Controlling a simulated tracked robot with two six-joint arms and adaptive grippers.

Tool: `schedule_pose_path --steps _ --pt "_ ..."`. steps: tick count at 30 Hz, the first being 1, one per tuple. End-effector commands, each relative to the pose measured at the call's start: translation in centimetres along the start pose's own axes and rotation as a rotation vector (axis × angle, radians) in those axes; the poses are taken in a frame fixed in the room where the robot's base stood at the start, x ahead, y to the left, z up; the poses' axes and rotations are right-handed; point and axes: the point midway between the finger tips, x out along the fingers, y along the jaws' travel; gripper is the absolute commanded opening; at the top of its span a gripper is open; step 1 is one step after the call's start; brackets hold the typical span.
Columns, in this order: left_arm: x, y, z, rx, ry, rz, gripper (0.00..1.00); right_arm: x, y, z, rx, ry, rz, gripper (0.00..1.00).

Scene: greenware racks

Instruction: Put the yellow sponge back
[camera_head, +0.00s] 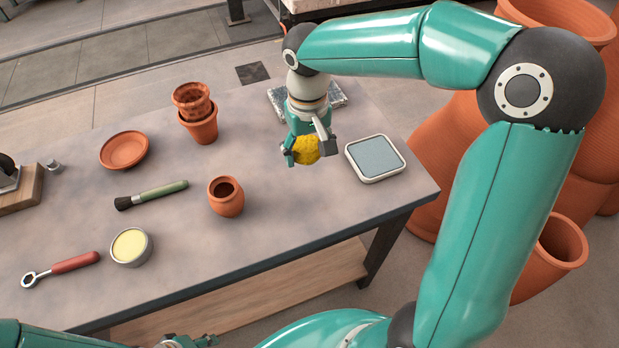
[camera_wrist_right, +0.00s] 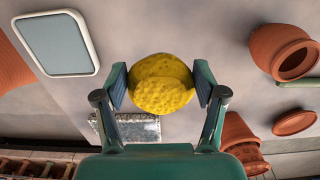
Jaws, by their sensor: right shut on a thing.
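The yellow sponge (camera_head: 306,149) is round and pitted. My right gripper (camera_head: 307,150) is shut on it and holds it above the table, left of the shallow tray. In the right wrist view the sponge (camera_wrist_right: 163,83) sits between both finger pads. The shallow tray (camera_head: 347,151) has a pale rim and a grey-blue inside, near the table's right end; it also shows in the wrist view (camera_wrist_right: 90,20). My left gripper (camera_head: 187,342) shows only partly at the bottom edge, and its fingers cannot be made out.
A silvery flat thing (camera_head: 337,95) lies behind my right gripper. A terracotta jar (camera_head: 226,197), stacked pots (camera_head: 201,128), a terracotta dish (camera_head: 124,150), a brush (camera_head: 160,193), a round tin (camera_head: 131,262) and a red-handled tool (camera_head: 72,263) stand or lie left. Large pots (camera_head: 440,150) stand beyond the right edge.

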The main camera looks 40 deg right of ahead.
Motion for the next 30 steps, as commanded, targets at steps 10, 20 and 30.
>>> schedule_pose_path --steps 10,20,30 --pt "0.0 0.0 0.0 0.000 0.000 0.000 0.40 5.7 0.0 0.0 -0.001 -0.001 0.001 0.42" --pt "0.0 0.0 0.0 0.000 0.000 0.000 0.40 9.5 -0.1 0.0 -0.001 -0.003 0.001 0.42" --pt "0.0 0.0 0.0 0.000 0.000 0.000 0.40 10.1 -0.1 -0.1 -0.001 0.001 0.000 0.42"
